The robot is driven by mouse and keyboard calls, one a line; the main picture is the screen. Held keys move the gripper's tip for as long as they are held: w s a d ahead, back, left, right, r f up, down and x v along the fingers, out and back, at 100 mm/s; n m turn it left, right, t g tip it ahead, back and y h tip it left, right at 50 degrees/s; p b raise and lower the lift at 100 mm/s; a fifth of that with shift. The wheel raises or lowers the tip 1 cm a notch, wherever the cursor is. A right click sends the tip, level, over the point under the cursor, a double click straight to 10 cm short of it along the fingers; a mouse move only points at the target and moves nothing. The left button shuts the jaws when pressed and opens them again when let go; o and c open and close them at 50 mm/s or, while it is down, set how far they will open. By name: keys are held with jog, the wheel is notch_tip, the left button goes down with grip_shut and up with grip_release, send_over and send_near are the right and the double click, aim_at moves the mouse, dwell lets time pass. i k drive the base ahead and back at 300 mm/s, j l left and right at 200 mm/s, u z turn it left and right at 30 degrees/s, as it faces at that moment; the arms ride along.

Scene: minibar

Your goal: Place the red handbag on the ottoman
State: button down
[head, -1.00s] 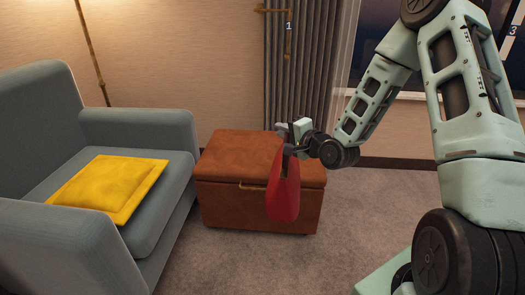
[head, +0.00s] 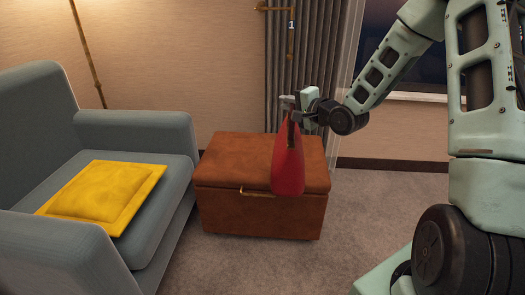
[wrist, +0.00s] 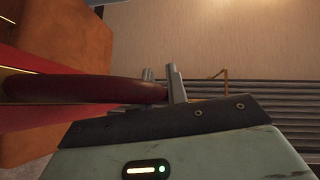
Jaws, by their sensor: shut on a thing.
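The red handbag (head: 289,168) hangs upright from my gripper (head: 289,101) in the head view. My gripper is shut on its handle (wrist: 110,90), which shows dark red in the wrist view. The brown leather ottoman (head: 225,165) stands behind and below the bag, with a brass handle on its front. The bag overlaps the ottoman's right front part in the picture. I cannot tell whether the bag's bottom touches it. In the wrist view, the ottoman (wrist: 60,35) is at the upper left.
A grey armchair (head: 150,125) with a yellow cushion (head: 100,195) stands close to the ottoman's left. A grey curtain (head: 318,60) and the wall are behind. Carpet (head: 375,205) is open to the right. The ottoman's top is bare.

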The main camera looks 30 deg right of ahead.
aim_at(270, 156)
jog(key=i+l, duration=0.2)
jog(key=i, duration=0.2)
jog(key=i+l, duration=0.15)
jog(key=i, duration=0.25)
